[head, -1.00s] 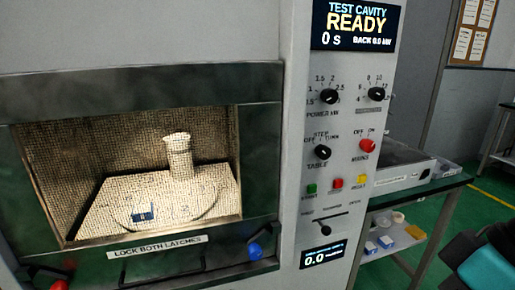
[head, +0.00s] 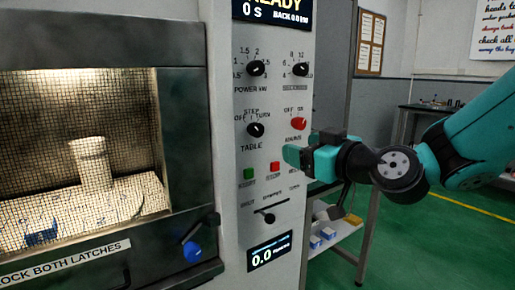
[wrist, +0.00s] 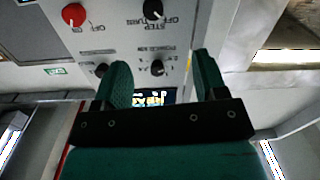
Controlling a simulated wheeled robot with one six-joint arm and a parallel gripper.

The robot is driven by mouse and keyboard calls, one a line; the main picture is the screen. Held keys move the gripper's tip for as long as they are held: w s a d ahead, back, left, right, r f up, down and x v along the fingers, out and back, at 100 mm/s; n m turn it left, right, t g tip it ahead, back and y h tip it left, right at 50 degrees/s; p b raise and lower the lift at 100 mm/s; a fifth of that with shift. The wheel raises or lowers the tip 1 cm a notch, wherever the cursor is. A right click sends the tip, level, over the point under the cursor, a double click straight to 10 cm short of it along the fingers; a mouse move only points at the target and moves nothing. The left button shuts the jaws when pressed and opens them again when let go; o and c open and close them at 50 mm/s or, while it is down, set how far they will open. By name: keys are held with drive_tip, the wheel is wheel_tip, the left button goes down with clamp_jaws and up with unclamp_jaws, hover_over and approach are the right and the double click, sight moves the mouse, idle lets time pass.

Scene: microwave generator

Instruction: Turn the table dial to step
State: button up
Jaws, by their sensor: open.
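The table dial (head: 255,129) is a black round knob on the grey control panel, with OFF at its left, STEP above and TURN at its right. Its pointer is too small to read for certain; it seems to lean toward OFF. My gripper (head: 295,153) has teal fingers and is open and empty. In the head view it shows to the right of the dial and a little lower, by the panel's right edge. In the wrist view the panel appears upside down, with the table dial (wrist: 153,9) at the top edge, beyond my open fingers (wrist: 163,72), apart from them.
The red mains knob (head: 299,124) sits right of the dial. Green and red buttons (head: 249,174) and a slider (head: 265,217) are below. The lit microwave cavity (head: 100,110) is at left, with a blue latch knob (head: 192,251).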

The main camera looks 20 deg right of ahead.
drive_tip(key=p, duration=1.4)
approach(259, 131)
drive_tip(key=shift+t, duration=0.3)
drive_tip(key=x, duration=0.9)
drive_tip(key=shift+w+a, duration=0.1)
drive_tip(key=shift+a, duration=0.05)
drive_tip(key=shift+w+a+f, duration=0.15)
drive_tip(key=shift+w+f, duration=0.05)
drive_tip(key=shift+w, duration=0.45)
drive_tip(key=c, duration=0.9)
